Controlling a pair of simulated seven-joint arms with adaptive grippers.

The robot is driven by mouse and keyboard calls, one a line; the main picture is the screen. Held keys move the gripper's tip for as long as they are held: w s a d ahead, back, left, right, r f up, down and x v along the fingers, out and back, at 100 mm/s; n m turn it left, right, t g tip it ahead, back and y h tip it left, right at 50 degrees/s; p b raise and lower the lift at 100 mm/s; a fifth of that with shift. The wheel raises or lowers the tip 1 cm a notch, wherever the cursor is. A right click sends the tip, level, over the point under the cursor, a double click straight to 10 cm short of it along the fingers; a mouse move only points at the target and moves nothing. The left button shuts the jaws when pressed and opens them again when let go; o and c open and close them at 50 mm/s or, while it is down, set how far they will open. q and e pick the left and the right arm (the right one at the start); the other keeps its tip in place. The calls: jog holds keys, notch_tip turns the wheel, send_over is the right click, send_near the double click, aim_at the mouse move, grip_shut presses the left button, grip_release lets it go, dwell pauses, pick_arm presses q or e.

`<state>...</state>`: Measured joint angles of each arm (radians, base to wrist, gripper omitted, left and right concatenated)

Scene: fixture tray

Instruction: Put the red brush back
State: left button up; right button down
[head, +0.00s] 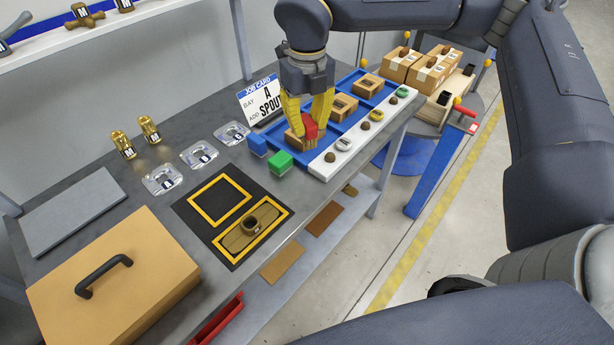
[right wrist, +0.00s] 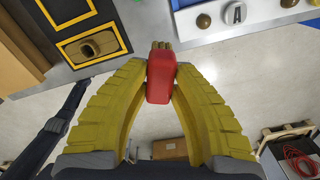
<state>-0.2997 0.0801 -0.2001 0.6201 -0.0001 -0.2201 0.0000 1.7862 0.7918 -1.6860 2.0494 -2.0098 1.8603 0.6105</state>
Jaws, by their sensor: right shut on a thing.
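My right gripper (head: 309,115) is shut on the red brush (head: 311,128), over the near end of the blue tray (head: 345,117). In the right wrist view, the red brush (right wrist: 161,78) is pinched between the two yellow fingers (right wrist: 160,85), its tan bristle end pointing away from the wrist. In the head view the fingers hide part of the brush, and I cannot tell whether it touches the box behind it. A blue block (head: 257,144) and a green block (head: 279,162) sit left of the gripper. My left gripper is not in view.
A white strip with knobs (head: 331,168) runs along the tray's front. A job card (head: 260,100) stands behind. A black mat with yellow frames (head: 208,233) holds a brown fitting (head: 251,224). Clear fixtures (head: 197,155) and brass fittings (head: 123,143) stand left. A handled tan box (head: 120,285) fills the near-left corner.

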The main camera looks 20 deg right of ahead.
aim_at(307, 139)
notch_tip(307, 139, down, 17)
jog(key=shift+r, duration=0.1)
dwell(0.6)
jog(key=c, duration=1.3)
grip_release()
jog(key=shift+o, duration=0.2)
notch_tip(307, 139, up, 12)
